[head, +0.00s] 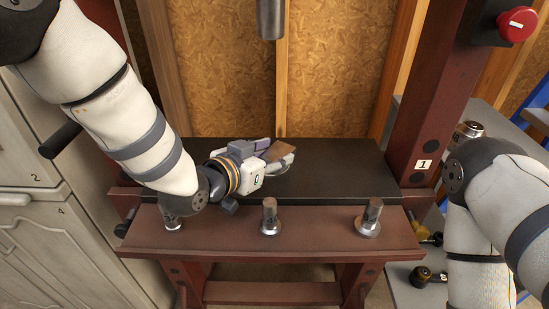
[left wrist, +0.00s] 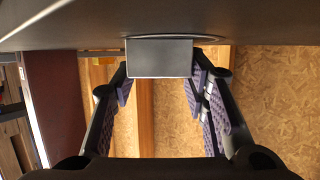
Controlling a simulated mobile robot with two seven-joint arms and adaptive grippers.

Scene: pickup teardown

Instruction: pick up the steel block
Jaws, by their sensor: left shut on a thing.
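The steel block (head: 281,150) looks brownish in the head view, over the black press plate (head: 340,180). In the left wrist view the block (left wrist: 160,58) is a dark grey box. My left gripper (head: 272,155) is shut on the block, with a purple-padded finger on either side of it. The wrist view also shows the left gripper (left wrist: 160,88) with the block between its fingertips. The block is close to the black surface; I cannot tell if they touch. My right arm shows at the right edge, but its gripper is out of view.
Three upright metal pins, including the middle one (head: 269,216), stand along the front of the reddish-brown frame (head: 320,240). A steel ram (head: 270,18) hangs above the plate. A thick post (head: 430,90) with a red knob (head: 516,24) stands right. Grey cabinets (head: 40,220) stand left.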

